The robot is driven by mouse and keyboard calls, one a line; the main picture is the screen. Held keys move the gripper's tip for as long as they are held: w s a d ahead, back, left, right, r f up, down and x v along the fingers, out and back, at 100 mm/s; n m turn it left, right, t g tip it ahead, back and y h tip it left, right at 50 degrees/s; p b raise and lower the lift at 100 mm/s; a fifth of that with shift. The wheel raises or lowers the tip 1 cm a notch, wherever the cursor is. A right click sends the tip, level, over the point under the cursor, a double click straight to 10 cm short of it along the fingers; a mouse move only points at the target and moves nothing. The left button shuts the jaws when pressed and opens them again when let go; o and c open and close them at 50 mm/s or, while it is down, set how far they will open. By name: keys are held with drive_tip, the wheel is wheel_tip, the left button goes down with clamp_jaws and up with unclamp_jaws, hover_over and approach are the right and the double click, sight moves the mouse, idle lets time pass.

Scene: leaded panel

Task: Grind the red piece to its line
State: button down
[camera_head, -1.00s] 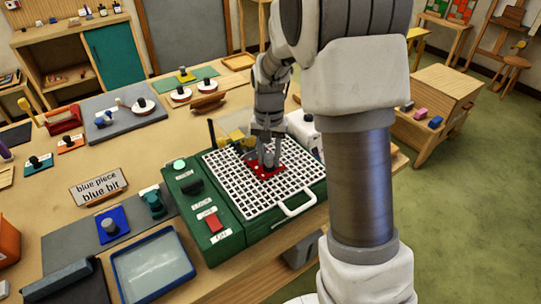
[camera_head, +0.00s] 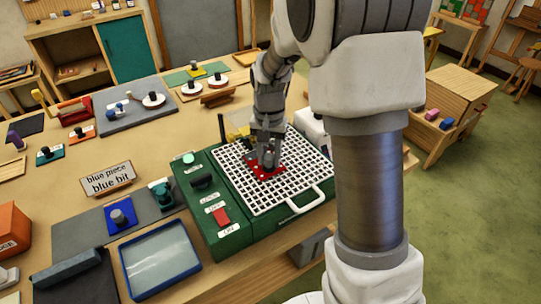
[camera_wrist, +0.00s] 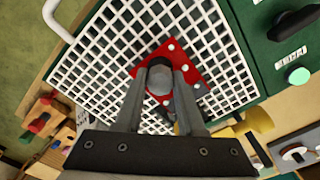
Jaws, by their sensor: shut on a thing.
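The red piece (camera_wrist: 194,64) is a flat red plate with several pale dots along its edge and a grey knob (camera_wrist: 160,76) on top. It lies on the white grid of the green grinder (camera_head: 286,208), and shows in the head view too (camera_head: 275,174). My gripper (camera_wrist: 159,72) points down at the piece with its two fingers closed around the knob. The fingers and wrist hide part of the piece and the grinding bit beside it. In the head view my gripper (camera_head: 267,162) stands over the grid's middle.
A red switch (camera_head: 220,216) and a green button (camera_head: 189,159) are on the grinder's left panel. A sign reading "blue piece blue bit" (camera_head: 108,179), a blue piece with a knob (camera_head: 120,220) and a blue-rimmed tray (camera_head: 160,263) are left. A yellow part (camera_wrist: 259,118) stands by the grid.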

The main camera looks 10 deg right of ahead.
drive_tip(key=shift+w+d, duration=0.3)
drive_tip(key=shift+d, duration=0.4)
drive_tip(key=shift+w+d, duration=0.25)
drive_tip(key=shift+d, duration=0.4)
drive_tip(key=shift+d, duration=0.1)
drive_tip(key=shift+w+d, duration=0.2)
drive_tip(key=shift+d, duration=0.45)
drive_tip(key=shift+w+d, duration=0.15)
drive_tip(key=shift+d, duration=0.5)
drive_tip(key=shift+a, duration=0.1)
drive_tip(key=shift+s+a, duration=0.2)
drive_tip(key=shift+a, duration=0.5)
drive_tip(key=shift+s+a, duration=0.15)
drive_tip(key=shift+a, duration=0.5)
drive_tip(key=shift+a, duration=0.1)
